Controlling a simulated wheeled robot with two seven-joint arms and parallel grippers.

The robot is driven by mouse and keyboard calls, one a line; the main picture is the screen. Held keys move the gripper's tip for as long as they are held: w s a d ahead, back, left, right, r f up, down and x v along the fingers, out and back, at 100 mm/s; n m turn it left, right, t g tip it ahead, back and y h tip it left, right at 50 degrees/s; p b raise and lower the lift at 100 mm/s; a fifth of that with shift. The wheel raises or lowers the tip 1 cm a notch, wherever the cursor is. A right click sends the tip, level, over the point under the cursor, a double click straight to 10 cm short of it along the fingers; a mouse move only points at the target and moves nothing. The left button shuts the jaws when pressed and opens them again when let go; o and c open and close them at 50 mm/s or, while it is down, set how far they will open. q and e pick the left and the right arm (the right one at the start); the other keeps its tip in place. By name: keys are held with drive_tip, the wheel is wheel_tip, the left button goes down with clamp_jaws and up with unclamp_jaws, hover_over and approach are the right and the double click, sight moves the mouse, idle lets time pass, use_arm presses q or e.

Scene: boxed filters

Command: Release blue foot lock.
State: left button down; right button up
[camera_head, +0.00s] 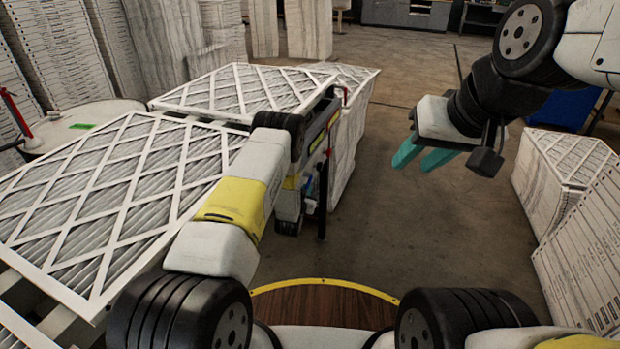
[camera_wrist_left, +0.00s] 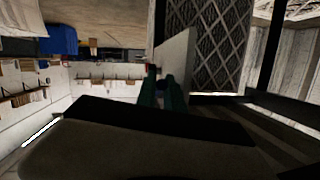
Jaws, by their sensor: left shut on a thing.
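My left arm reaches over to the right side of the filter cart, and its gripper is mostly hidden behind the wrist in the head view. In the left wrist view its teal fingers (camera_wrist_left: 161,98) are close together, shut on a small dark bluish piece (camera_wrist_left: 160,85), which looks like the blue foot lock. A small blue patch (camera_head: 309,184) shows by the wrist in the head view, beside a black upright post (camera_head: 323,200); how far the lock is turned cannot be told. My right gripper (camera_head: 411,165) hangs open and empty above the floor.
Large white lattice-faced filters (camera_head: 130,185) lie flat at left, with more behind (camera_head: 240,90). A white round drum (camera_head: 75,125) stands at far left. Stacked filter boxes (camera_head: 565,160) stand at right. The brown floor (camera_head: 400,225) between is clear.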

use_arm(q)
drive_tip(key=shift+s+r+g, duration=0.1)
drive_tip(key=shift+r+g, duration=0.35)
drive_tip(key=shift+g, duration=0.25)
drive_tip(key=c, duration=1.7)
unclamp_jaws()
drive_tip(key=s, duration=0.5)
drive_tip(key=s+a, duration=0.1)
drive_tip(key=s, duration=0.3)
drive_tip(key=s+a+r, duration=0.1)
drive_tip(key=s, duration=0.4)
drive_tip(key=shift+s+a, duration=0.1)
drive_tip(key=shift+s, duration=0.25)
